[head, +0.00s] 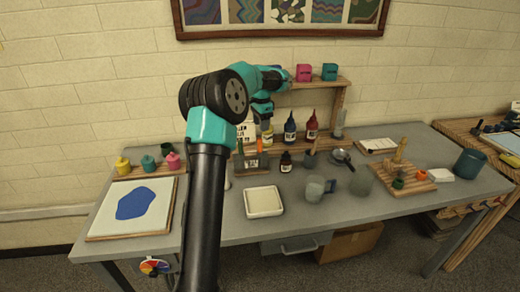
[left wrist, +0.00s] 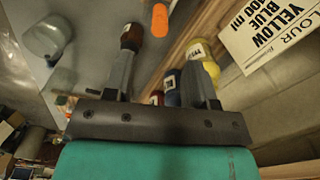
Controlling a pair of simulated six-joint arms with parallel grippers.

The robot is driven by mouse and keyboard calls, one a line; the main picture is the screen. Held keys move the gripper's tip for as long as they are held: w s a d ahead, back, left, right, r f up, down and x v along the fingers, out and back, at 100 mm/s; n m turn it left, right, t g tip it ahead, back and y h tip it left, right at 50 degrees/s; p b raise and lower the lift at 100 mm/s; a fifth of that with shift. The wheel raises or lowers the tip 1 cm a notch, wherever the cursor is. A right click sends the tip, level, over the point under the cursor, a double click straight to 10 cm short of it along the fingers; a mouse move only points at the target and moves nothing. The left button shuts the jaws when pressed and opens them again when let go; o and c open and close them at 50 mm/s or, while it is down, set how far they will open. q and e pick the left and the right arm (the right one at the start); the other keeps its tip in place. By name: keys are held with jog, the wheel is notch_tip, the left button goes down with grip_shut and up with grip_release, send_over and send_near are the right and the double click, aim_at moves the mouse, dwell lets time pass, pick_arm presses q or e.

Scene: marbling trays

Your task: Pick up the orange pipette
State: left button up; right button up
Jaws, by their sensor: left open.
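An orange rounded end (left wrist: 159,20), which looks like the orange pipette, shows at the top of the left wrist view, beyond my fingertips and apart from them. In the head view, a small orange tip (head: 240,147) stands at the dark rack on the table; the rest of it is too small to tell. My left gripper (left wrist: 158,72) is open, with its two fingers apart and nothing held. In the head view my left gripper (head: 264,122) hangs above the back of the table, near a yellow bottle (head: 267,137). My right gripper is not seen.
Blue (head: 290,128) and red (head: 312,126) bottles stand close right of the gripper. A wooden shelf (head: 346,84) rises behind. A dark bottle (head: 286,162), a white tray (head: 264,202) and a glass cup (head: 314,189) stand in front. A lettered sign (left wrist: 270,35) is near the fingers.

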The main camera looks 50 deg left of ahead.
pick_arm(q)
send_over(260, 152)
jog(key=w, duration=0.1)
jog(key=f, duration=0.5)
jog(key=shift+w+a+f, duration=0.15)
jog(key=shift+a+f, duration=0.2)
jog(key=shift+f, duration=0.05)
jog(key=shift+s+f, duration=0.2)
jog(key=shift+f, duration=1.1)
jog(key=shift+s+f, duration=0.15)
jog(key=shift+f, duration=1.15)
jog(key=c, duration=0.7)
